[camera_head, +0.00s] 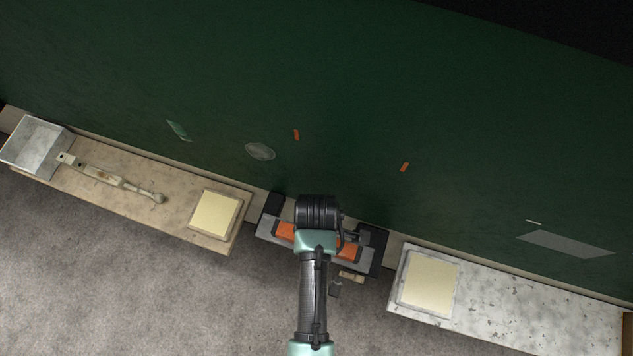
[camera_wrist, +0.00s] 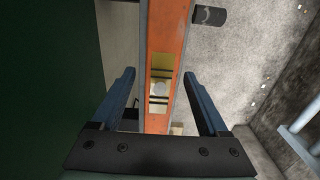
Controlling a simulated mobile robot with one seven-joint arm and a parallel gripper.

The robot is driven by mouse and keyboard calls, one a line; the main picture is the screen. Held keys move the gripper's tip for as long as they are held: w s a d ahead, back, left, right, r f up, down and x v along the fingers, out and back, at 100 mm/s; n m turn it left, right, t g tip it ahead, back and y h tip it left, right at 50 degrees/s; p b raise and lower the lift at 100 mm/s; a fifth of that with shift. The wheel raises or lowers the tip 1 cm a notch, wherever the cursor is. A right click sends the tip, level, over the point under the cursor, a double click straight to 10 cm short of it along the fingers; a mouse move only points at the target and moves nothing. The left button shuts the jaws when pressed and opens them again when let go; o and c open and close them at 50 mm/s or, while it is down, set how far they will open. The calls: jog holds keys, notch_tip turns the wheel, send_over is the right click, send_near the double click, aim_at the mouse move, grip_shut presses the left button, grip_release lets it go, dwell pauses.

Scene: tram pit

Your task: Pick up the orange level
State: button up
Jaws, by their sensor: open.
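The orange level (camera_head: 349,252) lies on a narrow grey ledge with dark ends, below my arm in the head view. My arm hides its middle part. In the wrist view the level (camera_wrist: 166,35) runs lengthwise up the picture, with a pale yellow vial window and dark lines on it. My gripper (camera_wrist: 159,76) is open, with one blue finger on each side of the level in that view. Gaps show between the fingers and the level, and nothing is held. I cannot tell how far the fingertips are above it.
A worn wooden board (camera_head: 135,190) at the left carries a metal box (camera_head: 37,145), a long tool (camera_head: 110,178) and a cream pad (camera_head: 215,214). A speckled pale slab (camera_head: 520,308) at the right carries another cream pad (camera_head: 430,282). A dark green surface (camera_head: 330,80) runs behind.

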jog(key=shift+c, duration=0.3)
grip_shut()
